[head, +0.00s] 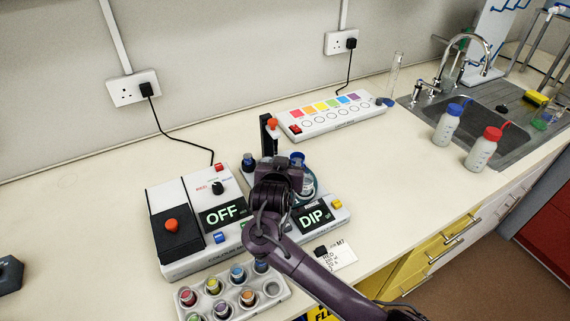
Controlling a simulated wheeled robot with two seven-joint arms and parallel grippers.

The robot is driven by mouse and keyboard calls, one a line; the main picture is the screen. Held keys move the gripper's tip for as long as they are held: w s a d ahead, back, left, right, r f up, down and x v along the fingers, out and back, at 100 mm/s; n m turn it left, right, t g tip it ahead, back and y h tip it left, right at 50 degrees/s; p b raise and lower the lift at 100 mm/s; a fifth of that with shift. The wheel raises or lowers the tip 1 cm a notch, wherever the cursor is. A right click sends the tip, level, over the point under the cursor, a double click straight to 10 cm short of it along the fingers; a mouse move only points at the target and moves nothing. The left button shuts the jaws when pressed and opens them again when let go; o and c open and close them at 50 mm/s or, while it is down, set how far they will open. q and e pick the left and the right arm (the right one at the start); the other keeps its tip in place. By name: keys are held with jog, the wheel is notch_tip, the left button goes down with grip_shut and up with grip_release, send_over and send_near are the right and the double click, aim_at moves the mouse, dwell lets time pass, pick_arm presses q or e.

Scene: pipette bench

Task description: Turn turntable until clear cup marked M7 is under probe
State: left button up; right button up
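The turntable (308,188) is on a white machine with a lit DIP display (312,217). My arm covers most of it, and only part of its rim shows. A black post (265,130) with an orange knob rises behind it; I cannot make out the probe tip. A blue-topped item (297,158) and a dark blue one (249,160) show beside my gripper. I cannot pick out the clear cup marked M7. My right gripper (281,172) is over the turntable; its fingers are hidden behind my wrist. My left gripper is not in view.
A box with an OFF display (224,214) stands left of the turntable. A rack (236,297) of coloured vials is in front. A card reading M7 (338,256) lies at the front edge. A colour strip (330,115), bottles (483,148) and a sink (486,108) are farther back and right.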

jog(key=v, duration=0.7)
jog(key=shift+s+r, duration=0.2)
jog(key=shift+s, duration=0.15)
jog(key=shift+a, duration=0.1)
jog(key=shift+c, duration=0.5)
